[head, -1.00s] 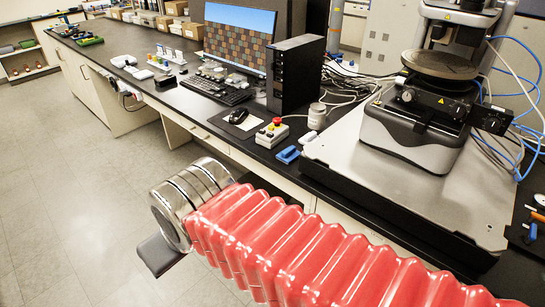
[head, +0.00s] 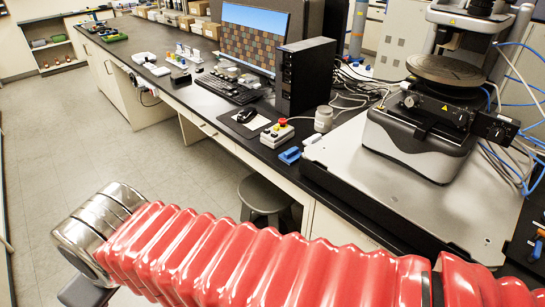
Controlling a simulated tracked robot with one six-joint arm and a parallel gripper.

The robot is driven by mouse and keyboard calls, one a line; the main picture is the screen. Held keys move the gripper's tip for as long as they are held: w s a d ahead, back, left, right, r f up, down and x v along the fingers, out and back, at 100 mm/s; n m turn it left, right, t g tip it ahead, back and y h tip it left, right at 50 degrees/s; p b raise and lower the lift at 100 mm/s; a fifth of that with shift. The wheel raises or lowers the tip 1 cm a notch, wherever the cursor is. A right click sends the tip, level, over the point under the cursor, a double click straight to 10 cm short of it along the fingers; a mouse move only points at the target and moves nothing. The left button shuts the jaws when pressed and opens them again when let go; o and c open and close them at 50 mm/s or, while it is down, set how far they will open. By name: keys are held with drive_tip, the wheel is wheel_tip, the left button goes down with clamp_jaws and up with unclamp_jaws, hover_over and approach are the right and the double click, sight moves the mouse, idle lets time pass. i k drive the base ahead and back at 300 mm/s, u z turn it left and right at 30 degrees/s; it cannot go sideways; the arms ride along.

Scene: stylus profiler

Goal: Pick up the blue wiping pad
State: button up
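The blue wiping pad (head: 289,155) lies on the black bench top near its front edge, between the emergency-stop box and the grey base plate of the profiler. My arm, in a red ribbed sleeve with a metal cuff, crosses the lower part of the head view, in front of the bench and apart from the pad. A dark part at the cuff's lower left is cut off by the frame edge. The gripper's fingers cannot be made out.
The emergency-stop box (head: 277,134) and a white jar (head: 323,118) stand close to the pad. The profiler (head: 420,130) is at the right. A computer tower (head: 303,76) and keyboard (head: 229,88) are behind. A round stool (head: 266,195) stands under the bench edge. Floor at left is clear.

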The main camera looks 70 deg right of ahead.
sight(291, 156)
drive_tip(key=u, duration=0.8)
drive_tip(key=i, duration=1)
drive_tip(key=z, duration=2.95)
